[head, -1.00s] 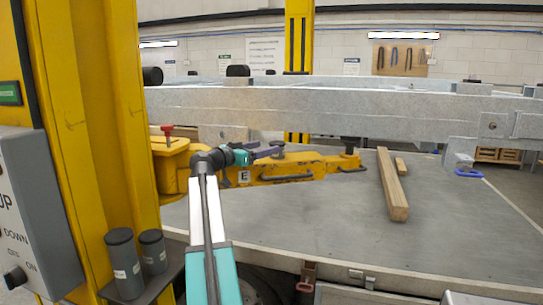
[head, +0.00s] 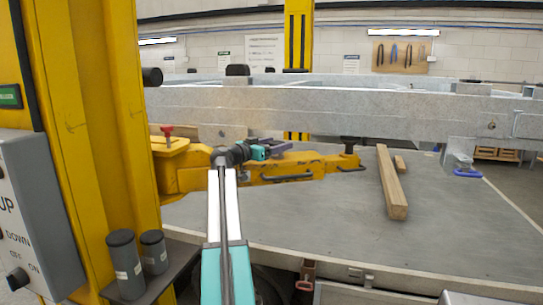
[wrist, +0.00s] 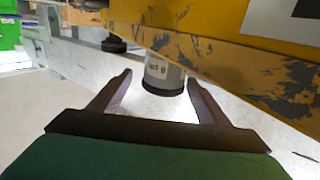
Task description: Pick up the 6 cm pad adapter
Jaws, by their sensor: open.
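A short grey cylinder (wrist: 164,76) with a dark rim and small label characters shows in the wrist view, close against the yellow lift arm (wrist: 215,60). It looks like the pad adapter, but I cannot read the size with certainty. My gripper (wrist: 153,92) is open, its two dark fingers pointing toward the cylinder, which appears between the fingertips and a little beyond them. In the head view my gripper (head: 277,146) is over the yellow lift arm (head: 285,171); its fingers largely hide the cylinder there.
Two dark labelled cylinders (head: 125,264) (head: 154,252) stand on a shelf at the yellow column (head: 100,130). A grey trailer beam (head: 330,110) runs across behind my gripper.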

